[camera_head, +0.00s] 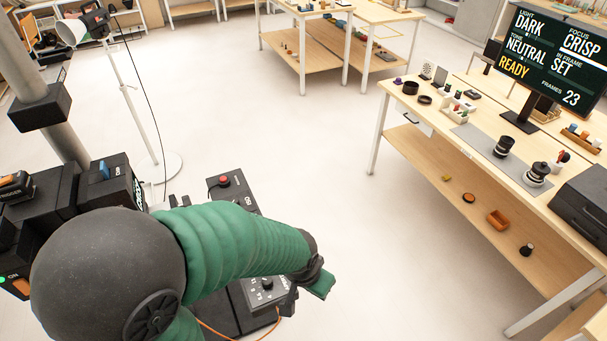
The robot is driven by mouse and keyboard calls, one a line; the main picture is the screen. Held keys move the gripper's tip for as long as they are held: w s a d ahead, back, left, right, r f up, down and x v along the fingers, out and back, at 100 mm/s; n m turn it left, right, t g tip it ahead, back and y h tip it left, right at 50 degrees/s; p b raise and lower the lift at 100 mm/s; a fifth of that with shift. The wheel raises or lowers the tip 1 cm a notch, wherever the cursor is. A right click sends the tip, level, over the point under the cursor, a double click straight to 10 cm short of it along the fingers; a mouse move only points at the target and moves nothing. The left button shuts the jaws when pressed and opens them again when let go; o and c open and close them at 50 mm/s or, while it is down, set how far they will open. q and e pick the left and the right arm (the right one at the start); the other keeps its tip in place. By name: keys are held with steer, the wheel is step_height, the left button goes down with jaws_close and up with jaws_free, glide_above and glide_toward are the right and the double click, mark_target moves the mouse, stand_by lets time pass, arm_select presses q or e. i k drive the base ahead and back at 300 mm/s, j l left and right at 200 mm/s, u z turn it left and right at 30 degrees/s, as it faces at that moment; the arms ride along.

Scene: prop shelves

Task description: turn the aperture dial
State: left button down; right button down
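A black dial (267,284) sits on a small grey-topped control box (252,297) low in the middle of the view; its lettering is too small to read, so I cannot tell whether it is the aperture dial. My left arm, with a green sleeve, reaches from the lower left across the equipment. Its gripper (318,284) is just right of the dial, seemingly apart from it, with the fingers partly hidden and their opening unclear. My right gripper is out of view. A monitor (549,58) reads DARK, CRISP, NEUTRAL, SET, READY and FRAMES 23.
A black panel with a red button (224,181) stands behind my arm. Black equipment (103,190) and a pole are at left, near a white lamp (72,32). A wooden table (470,82) with lenses (504,146) stands at right. Open floor lies between.

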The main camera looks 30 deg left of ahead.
mark_target(267, 282)
steer(key=u, duration=1.7)
